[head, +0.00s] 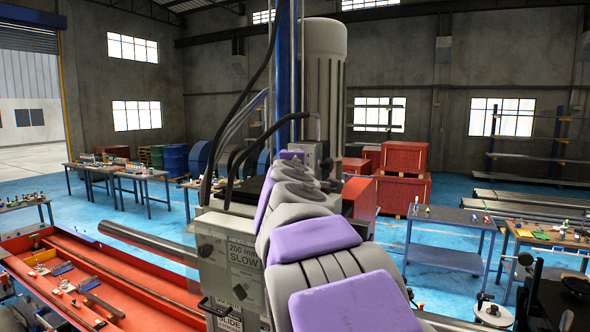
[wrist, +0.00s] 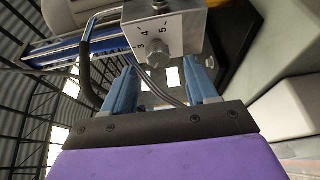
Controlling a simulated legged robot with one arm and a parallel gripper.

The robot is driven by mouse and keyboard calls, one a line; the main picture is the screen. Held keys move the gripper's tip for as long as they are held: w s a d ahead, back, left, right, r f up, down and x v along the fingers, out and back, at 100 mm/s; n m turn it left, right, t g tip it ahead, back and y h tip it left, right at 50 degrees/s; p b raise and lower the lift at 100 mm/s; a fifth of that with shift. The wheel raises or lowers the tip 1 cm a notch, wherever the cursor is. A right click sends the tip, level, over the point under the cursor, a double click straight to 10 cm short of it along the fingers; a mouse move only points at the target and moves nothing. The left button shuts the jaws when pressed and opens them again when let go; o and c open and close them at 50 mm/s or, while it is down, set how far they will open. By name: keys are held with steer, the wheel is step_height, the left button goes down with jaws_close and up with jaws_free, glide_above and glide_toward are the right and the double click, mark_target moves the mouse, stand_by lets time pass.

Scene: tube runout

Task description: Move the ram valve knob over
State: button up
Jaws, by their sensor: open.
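The ram valve knob (wrist: 154,49) is a grey round knob on the front of a metal valve block (wrist: 188,18). The block's face carries a scale with 3, 4 and 5 showing. My gripper (wrist: 164,70) is open, with its two blue fingers apart below the knob in the wrist view. The knob lies between the lines of the fingers, nearer the left one. Nothing is held, and I cannot tell whether a finger touches the knob. In the head view, my purple and grey arm reaches toward the machine and hides the gripper and knob.
Black hoses (wrist: 84,62) run close to the left finger. A grey machine housing (head: 228,262) with a label stands beside my arm. A steel tube (head: 150,243) lies above the red runout trough (head: 120,270). Work tables (head: 445,217) stand farther back on blue floor.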

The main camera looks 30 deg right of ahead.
steer(key=b+v, duration=0.1)
steer(key=v, duration=1.1)
steer(key=shift+a+b, duration=0.35)
steer(key=shift+b, duration=0.05)
steer(key=shift+f, duration=0.1)
steer(key=s+d+f+m+g+y+b, duration=0.1)
steer(key=s+f+m+g+b, duration=0.25)
steer(key=f, duration=0.85)
steer(key=s+d+f+m+g+y+b, duration=0.1)
steer(key=s+f+m+g+b, duration=0.3)
steer(key=f, duration=0.9)
steer(key=s+f+m+g+b, duration=0.15)
steer(key=s+f+b, duration=0.35)
steer(key=f, duration=0.7)
steer(key=s+a+f+m+g+y+b, duration=0.1)
steer(key=s+a+f+g+y+b, duration=0.2)
steer(key=s+a+f, duration=0.4)
steer(key=s+a+f+m+g+y+b, duration=0.2)
steer(key=s+a+f+g+b, duration=0.3)
steer(key=s+f, duration=1.1)
step_height(320, 180, down, 7)
steer(key=a+y+b, duration=0.1)
steer(key=a+b, duration=0.1)
steer(key=b, duration=0.1)
steer(key=shift+s+g+y, duration=0.2)
steer(key=shift+g+y, duration=0.1)
steer(key=shift+y, duration=0.1)
